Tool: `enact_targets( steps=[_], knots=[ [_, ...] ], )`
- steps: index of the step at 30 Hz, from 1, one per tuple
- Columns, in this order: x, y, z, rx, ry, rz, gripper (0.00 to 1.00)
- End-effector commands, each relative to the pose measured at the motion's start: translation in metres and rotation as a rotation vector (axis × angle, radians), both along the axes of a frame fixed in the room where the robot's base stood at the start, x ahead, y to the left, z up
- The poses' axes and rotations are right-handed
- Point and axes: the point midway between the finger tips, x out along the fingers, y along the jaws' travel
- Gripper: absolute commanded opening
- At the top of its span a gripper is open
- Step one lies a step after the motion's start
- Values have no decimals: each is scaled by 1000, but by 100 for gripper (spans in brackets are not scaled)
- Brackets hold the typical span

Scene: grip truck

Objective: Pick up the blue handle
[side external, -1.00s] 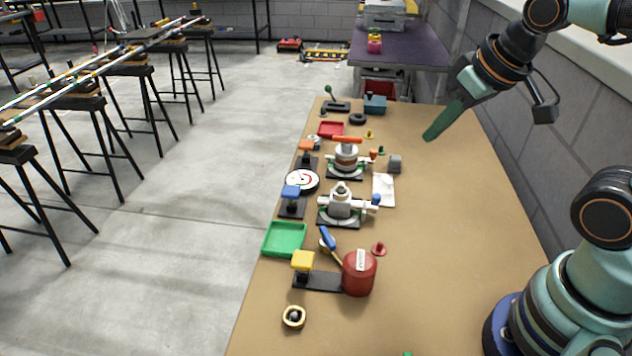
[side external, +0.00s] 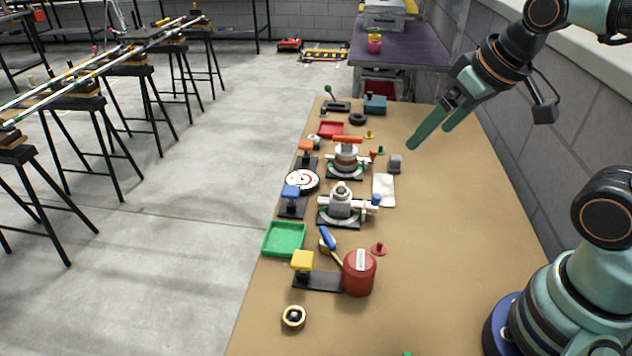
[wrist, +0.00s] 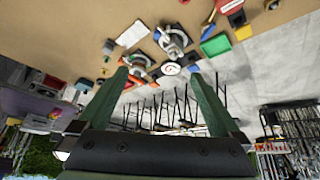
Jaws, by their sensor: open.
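A tool with a blue handle (side external: 328,239) lies on the tan table, between the green tray (side external: 284,239) and the red can (side external: 359,273). My gripper (side external: 430,138) is open and empty above the far right part of the table, well apart from the tool. Its two green fingers point down and to the left in the side view. They are spread apart in the wrist view (wrist: 158,74).
A blue-topped stand (side external: 291,193), a yellow-topped stand (side external: 303,262) and a white dial (side external: 302,181) stand along the left edge. Two valve-like fixtures (side external: 341,203) (side external: 346,160) are mid-table. A white cloth (side external: 383,190) lies beside them. The table's right side is clear.

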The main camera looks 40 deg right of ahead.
Motion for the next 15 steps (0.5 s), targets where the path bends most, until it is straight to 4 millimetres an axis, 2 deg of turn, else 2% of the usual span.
enact_targets(
  steps=[4,7,15],
  knots=[
    [5,4,-1,-16,21,46,100],
    [14,13,-5,-51,63,143,100],
    [52,54,-32,-179,215,563,100]
  ],
)
